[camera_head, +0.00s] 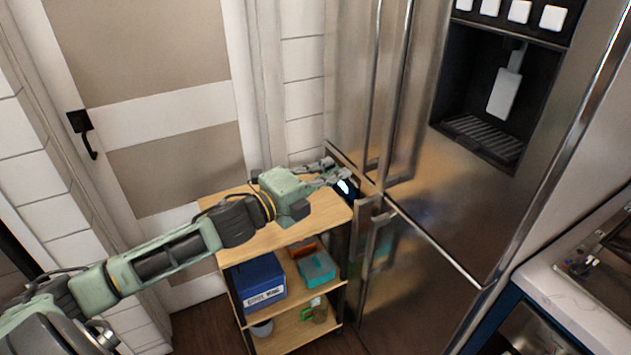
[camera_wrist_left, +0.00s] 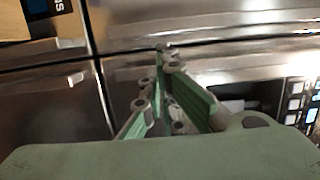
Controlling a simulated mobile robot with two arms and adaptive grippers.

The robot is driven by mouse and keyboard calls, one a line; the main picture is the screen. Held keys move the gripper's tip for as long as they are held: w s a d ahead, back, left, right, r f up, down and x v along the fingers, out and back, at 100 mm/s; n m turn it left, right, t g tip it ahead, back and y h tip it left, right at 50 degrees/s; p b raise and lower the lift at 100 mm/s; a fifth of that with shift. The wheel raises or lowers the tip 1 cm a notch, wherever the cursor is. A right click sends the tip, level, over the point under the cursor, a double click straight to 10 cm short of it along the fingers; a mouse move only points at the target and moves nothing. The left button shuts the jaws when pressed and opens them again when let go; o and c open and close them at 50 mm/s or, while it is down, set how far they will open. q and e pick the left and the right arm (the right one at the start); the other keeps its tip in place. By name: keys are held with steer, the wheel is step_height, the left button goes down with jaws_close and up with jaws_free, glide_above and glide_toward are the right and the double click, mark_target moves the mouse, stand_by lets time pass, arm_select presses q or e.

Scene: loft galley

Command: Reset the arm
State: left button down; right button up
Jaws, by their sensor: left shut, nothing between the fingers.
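My left arm (camera_head: 165,252) reaches in from the left in the head view, stretched out over a wooden shelf unit. My left gripper (camera_head: 345,175) is at the far end of the arm, close to the steel fridge (camera_head: 440,220), near its handles. In the left wrist view the fingers (camera_wrist_left: 160,55) come together at the tips with nothing visible between them, in front of the steel surface. I cannot tell whether the tips touch the fridge. My right gripper is in neither view.
The shelf unit (camera_head: 325,213) stands beside the fridge, holding a blue box (camera_head: 257,278) and a teal container (camera_head: 317,267). The fridge handles (camera_head: 372,240) stick out beside the gripper. A closed door (camera_head: 170,110) is behind; a counter (camera_head: 570,300) with a sink is at right.

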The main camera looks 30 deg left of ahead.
arm_select(q)
steer(key=s+f+n+g+y, duration=0.55)
steer(key=s+f+n, duration=0.7)
steer(key=f, duration=0.55)
steer(key=s+d+f+n+g, duration=0.3)
steer(key=s, duration=0.4)
steer(key=s+d+f+n+g, duration=0.2)
steer(key=s+d+f, duration=0.1)
steer(key=s, duration=0.4)
steer(key=s+d+f+n+g, duration=0.3)
steer(key=s, duration=0.5)
step_height(320, 180, down, 28)
steer(key=s+g, duration=0.1)
steer(key=s, duration=0.1)
steer(key=s+a+f+m+g, duration=0.1)
steer(key=s+a+f, duration=0.2)
steer(key=s+f, duration=1.1)
steer(key=shift+s+f+b, duration=0.35)
steer(key=shift+s, duration=0.5)
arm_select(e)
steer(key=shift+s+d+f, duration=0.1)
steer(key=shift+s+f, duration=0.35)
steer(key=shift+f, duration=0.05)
